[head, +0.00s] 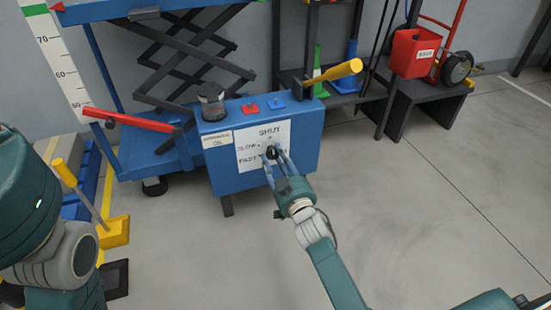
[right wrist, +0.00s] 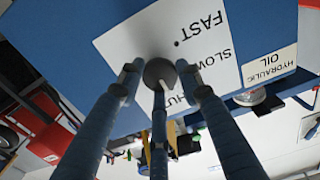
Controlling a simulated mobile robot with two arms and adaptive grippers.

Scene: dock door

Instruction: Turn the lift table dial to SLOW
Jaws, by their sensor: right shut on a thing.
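The dial (head: 271,150) is a small dark round knob on a white label plate (head: 247,158) marked SHUT, SLOW and FAST. The plate is on the front of the blue lift table box. My right gripper (head: 274,157) has its fingers closed around the dial. In the right wrist view, the gripper (right wrist: 160,76) has fingers on both sides of the knob (right wrist: 158,71) and one below it. A pale pointer mark on the knob runs downward there, toward the SHUT side; its exact setting is hard to tell. My left gripper is out of view.
The box carries a dark-capped jar (head: 212,101), red and blue buttons and a yellow-handled lever (head: 335,75). A red bar (head: 130,120) juts out at left. A red bin (head: 414,52) stands at back right. The floor (head: 430,190) at right is clear.

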